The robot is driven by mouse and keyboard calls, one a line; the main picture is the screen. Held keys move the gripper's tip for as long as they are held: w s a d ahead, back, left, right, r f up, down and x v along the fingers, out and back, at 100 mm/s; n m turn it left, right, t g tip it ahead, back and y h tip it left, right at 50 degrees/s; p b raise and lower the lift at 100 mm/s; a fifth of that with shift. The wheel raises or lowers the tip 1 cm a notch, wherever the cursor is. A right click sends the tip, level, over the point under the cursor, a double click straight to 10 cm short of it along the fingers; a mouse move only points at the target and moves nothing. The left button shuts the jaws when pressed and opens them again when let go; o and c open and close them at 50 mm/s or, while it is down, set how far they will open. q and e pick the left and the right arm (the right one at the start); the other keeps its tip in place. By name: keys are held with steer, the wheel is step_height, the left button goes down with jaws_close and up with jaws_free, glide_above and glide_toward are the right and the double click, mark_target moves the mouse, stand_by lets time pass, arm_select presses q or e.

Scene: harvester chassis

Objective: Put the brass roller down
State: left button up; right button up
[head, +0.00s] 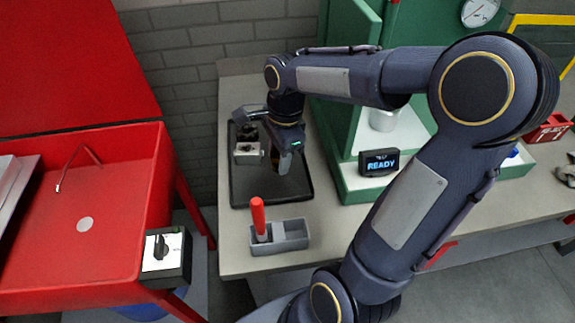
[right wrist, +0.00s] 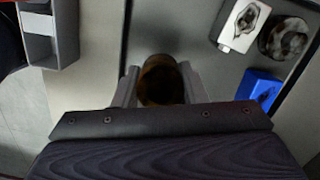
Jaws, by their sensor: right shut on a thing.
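The brass roller (right wrist: 161,82) shows in the right wrist view as a dim brown round piece between the two fingers. My right gripper (right wrist: 163,92) is shut on it. In the head view my right gripper (head: 287,160) points down over the dark tray (head: 265,195) on the bench. My left gripper is not in view.
The tray also holds a pale block (right wrist: 240,24), a round metal part (right wrist: 284,38) and a blue piece (right wrist: 262,88). A grey bin (head: 292,235) with a red-handled tool (head: 258,218) stands in front. A green press (head: 345,180) with a READY display stands right. The tray's front part is bare.

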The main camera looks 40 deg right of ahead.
mark_target(286, 179)
steer(key=shift+d+f, duration=0.9)
steer(key=shift+f, duration=0.2)
steer(key=shift+s+d+f, duration=0.1)
steer(key=shift+d+f, duration=0.05)
steer(key=shift+f, duration=0.75)
steer(key=shift+d+f, duration=0.1)
steer(key=shift+f, duration=0.8)
steer(key=shift+f, duration=0.15)
steer(key=o, duration=1.3)
steer(key=shift+c, duration=0.2)
step_height(286, 179, up, 8)
steer(key=shift+d, duration=0.45)
steer(key=shift+s+f, duration=0.15)
